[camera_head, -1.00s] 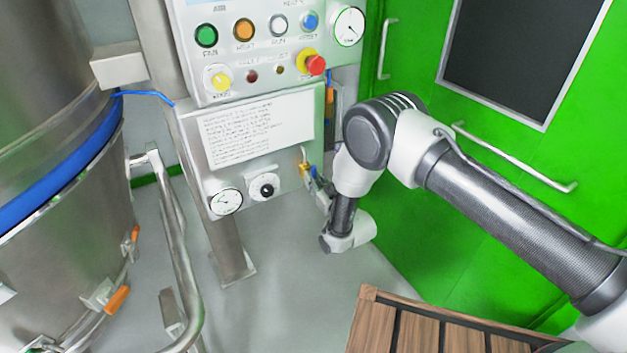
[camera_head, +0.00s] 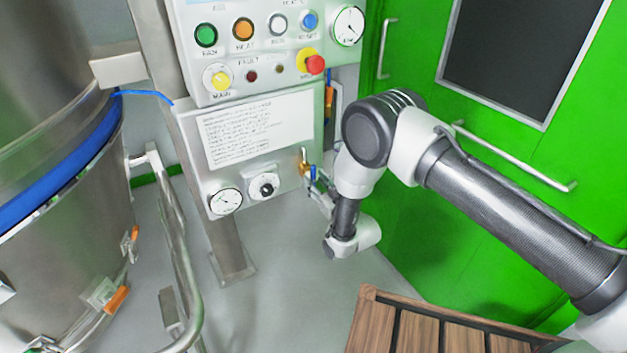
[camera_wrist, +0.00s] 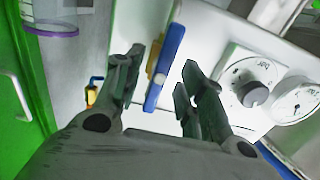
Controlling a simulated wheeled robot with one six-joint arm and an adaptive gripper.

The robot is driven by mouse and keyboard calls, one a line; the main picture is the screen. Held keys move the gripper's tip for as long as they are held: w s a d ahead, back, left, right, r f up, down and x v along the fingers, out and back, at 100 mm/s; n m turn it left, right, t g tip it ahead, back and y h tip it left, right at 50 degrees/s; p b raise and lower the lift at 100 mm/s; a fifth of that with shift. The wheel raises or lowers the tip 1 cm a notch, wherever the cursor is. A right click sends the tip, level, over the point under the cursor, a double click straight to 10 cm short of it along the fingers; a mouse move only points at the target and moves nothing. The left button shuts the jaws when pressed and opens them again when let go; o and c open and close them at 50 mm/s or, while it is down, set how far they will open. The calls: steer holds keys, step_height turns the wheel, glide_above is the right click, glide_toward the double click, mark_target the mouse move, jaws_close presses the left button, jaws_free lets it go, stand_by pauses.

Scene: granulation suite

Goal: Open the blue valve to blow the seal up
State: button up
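The blue valve handle (camera_wrist: 166,62) stands upright in the wrist view, with a brass part beside it. It lies between the two fingers of my gripper (camera_wrist: 160,85), which are spread apart with visible gaps to the handle. I cannot tell how deep the handle sits between the fingers. In the head view the blue valve (camera_head: 314,173) is small, at the lower right side of the panel, with my gripper (camera_head: 318,192) right by it and partly covering it. A blue seal band (camera_head: 65,172) runs around the steel vessel at the left.
The control panel (camera_head: 260,130) carries a pressure gauge (camera_head: 226,201) and a black regulator knob (camera_head: 264,187), to the right of the fingers in the wrist view (camera_wrist: 256,94). A green door (camera_head: 400,220) stands behind my arm. A slatted wooden surface (camera_head: 375,325) is at the bottom.

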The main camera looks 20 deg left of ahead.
steer(key=v, duration=1)
steer(key=shift+s+f, duration=0.1)
steer(key=s+d+f+g+h, duration=0.3)
steer(key=d+f+g+h, duration=0.15)
steer(key=f, duration=0.25)
steer(key=s+d+f+g+h, duration=0.3)
steer(key=d+f+h, duration=0.2)
steer(key=f, duration=0.2)
steer(key=s+d+r+m+g+h, duration=0.2)
steer(key=d+r+g, duration=0.1)
steer(key=d+r, duration=1.05)
steer(key=s+d+r+m+g+h, duration=0.25)
steer(key=d+r, duration=0.75)
steer(key=r, duration=0.7)
steer(key=s+d+r+m+t, duration=0.2)
steer(key=s+d+r, duration=0.4)
steer(key=d+r, duration=0.4)
steer(key=s+d+r+m+t, duration=0.3)
steer(key=s+d+r, duration=0.3)
steer(key=d+r, duration=0.4)
step_height(320, 180, up, 3)
steer(key=shift+s+r+t, duration=0.15)
steer(key=shift+s+t, duration=0.05)
steer(key=shift+t, duration=0.2)
